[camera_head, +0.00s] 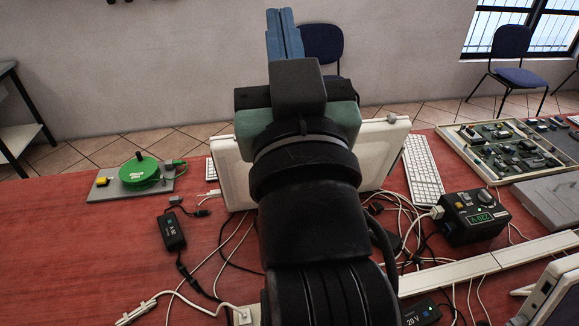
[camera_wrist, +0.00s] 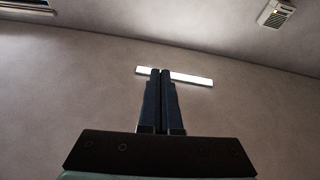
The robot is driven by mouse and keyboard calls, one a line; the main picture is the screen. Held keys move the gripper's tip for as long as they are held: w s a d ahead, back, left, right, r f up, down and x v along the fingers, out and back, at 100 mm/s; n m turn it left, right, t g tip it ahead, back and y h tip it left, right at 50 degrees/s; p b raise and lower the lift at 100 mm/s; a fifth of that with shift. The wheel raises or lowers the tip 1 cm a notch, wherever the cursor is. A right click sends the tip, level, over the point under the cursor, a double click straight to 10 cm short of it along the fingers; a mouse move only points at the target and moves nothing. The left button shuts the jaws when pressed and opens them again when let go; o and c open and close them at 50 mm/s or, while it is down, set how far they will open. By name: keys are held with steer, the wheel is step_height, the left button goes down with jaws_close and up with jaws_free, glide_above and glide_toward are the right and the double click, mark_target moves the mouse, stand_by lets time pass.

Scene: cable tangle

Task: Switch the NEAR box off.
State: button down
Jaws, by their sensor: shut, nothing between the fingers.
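A black box (camera_head: 470,215) with a green lit display, a round knob and a white plug in its left side stands on the red table (camera_head: 215,245) at right. A black block marked with a voltage (camera_head: 171,230) lies at left, and another marked 20 V (camera_head: 420,312) is at the bottom edge, partly cut off. I cannot tell which one is the near box or see a switch state. My gripper (camera_head: 284,33) is shut and empty, raised high above the table's far side; in the wrist view (camera_wrist: 161,72) its fingers point at wall and ceiling.
White and black cables tangle right of my arm around a white cable channel (camera_head: 480,266). A pale panel (camera_head: 235,170) stands behind my arm. A green reel (camera_head: 139,168) sits far left, a keyboard (camera_head: 423,172) and a parts tray (camera_head: 495,165) far right.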

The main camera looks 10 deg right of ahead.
steer(key=d+f+g, duration=0.3)
steer(key=f, duration=0.8)
steer(key=d+f+g, duration=0.3)
steer(key=d+f, duration=0.1)
steer(key=f, duration=0.6)
steer(key=s+f+g+y+b, duration=0.1)
steer(key=s+f+g, duration=0.2)
steer(key=f, duration=0.8)
steer(key=s+d+f+g+y+b, duration=0.1)
steer(key=s+f+g, duration=0.3)
steer(key=s+f, duration=0.4)
step_height(320, 180, down, 4)
steer(key=shift+s+f+y, duration=0.1)
steer(key=shift+s+y, duration=0.05)
steer(key=shift+y, duration=0.35)
steer(key=x, duration=0.9)
steer(key=shift+f, duration=0.1)
steer(key=f, duration=0.3)
steer(key=shift+w+a+f+b, duration=0.2)
steer(key=shift+w+a+b, duration=0.05)
steer(key=shift+w+b, duration=0.1)
steer(key=shift+f, duration=0.5)
